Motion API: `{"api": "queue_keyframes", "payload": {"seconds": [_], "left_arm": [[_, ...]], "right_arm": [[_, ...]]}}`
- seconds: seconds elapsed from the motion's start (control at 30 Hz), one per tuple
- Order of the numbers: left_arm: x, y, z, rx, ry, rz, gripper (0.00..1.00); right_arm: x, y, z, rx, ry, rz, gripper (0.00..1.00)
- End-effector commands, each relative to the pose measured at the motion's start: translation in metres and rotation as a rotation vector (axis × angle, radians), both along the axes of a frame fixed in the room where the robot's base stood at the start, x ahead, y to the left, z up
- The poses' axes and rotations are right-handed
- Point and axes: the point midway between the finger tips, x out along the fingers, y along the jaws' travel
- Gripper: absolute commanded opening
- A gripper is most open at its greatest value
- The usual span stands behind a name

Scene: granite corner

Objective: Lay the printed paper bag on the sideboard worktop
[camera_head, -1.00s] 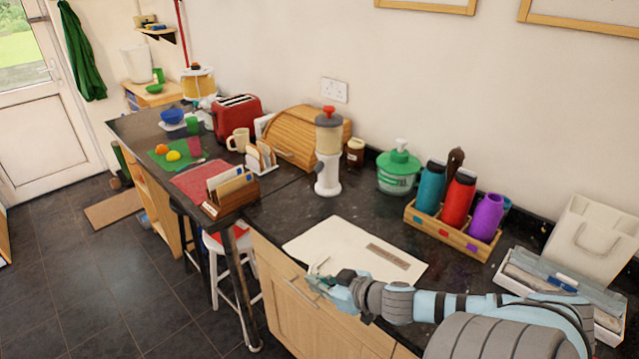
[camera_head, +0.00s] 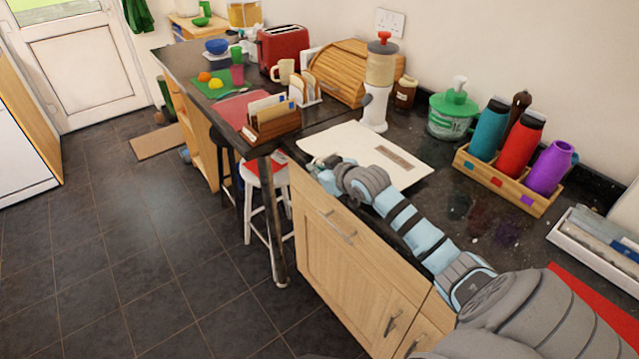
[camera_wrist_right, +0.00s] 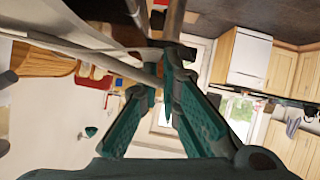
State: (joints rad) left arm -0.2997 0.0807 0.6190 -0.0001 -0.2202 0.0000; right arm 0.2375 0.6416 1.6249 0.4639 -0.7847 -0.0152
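A flat white paper piece with a brownish printed strip, which looks like the printed paper bag (camera_head: 362,150), lies on the dark sideboard worktop (camera_head: 455,205). Its near edge is partly hidden by my right arm. My right gripper (camera_head: 316,163) is by the bag's near left corner, at the worktop's front edge; whether it touches the bag cannot be told. My left gripper is not in view.
Behind the bag stand a white dispenser (camera_head: 378,90), a bread bin (camera_head: 350,70) and a green-lidded tub (camera_head: 452,115). A wooden bottle rack (camera_head: 505,185) and a white tray (camera_head: 595,255) are to the right. A letter rack (camera_head: 272,125) and stool (camera_head: 265,175) are left.

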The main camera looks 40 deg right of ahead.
Motion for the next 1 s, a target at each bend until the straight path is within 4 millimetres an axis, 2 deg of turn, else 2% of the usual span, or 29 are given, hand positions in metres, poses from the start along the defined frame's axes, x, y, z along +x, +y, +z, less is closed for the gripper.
{"api": "queue_keyframes", "payload": {"seconds": [0.13, 0.23, 0.37, 0.4, 0.5, 0.83, 1.0], "left_arm": [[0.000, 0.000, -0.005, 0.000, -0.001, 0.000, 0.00], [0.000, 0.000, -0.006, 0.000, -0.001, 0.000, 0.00], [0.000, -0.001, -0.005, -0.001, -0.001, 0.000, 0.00], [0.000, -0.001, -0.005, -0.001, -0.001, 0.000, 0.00], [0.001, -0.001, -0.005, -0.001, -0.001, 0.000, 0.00], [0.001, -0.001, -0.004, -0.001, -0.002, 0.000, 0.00], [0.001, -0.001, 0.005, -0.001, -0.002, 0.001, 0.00]], "right_arm": [[0.002, 0.000, -0.024, 0.001, 0.004, 0.000, 0.00], [0.002, 0.000, -0.034, -0.001, 0.001, -0.001, 0.00], [0.001, -0.001, -0.033, -0.003, 0.000, -0.001, 0.00], [0.001, -0.001, -0.033, -0.003, 0.000, -0.001, 0.10], [0.001, -0.001, -0.033, -0.002, 0.000, -0.001, 0.25], [-0.001, -0.001, -0.032, -0.003, 0.000, -0.002, 0.25], [-0.020, 0.001, -0.020, -0.008, 0.001, 0.001, 0.25]]}}
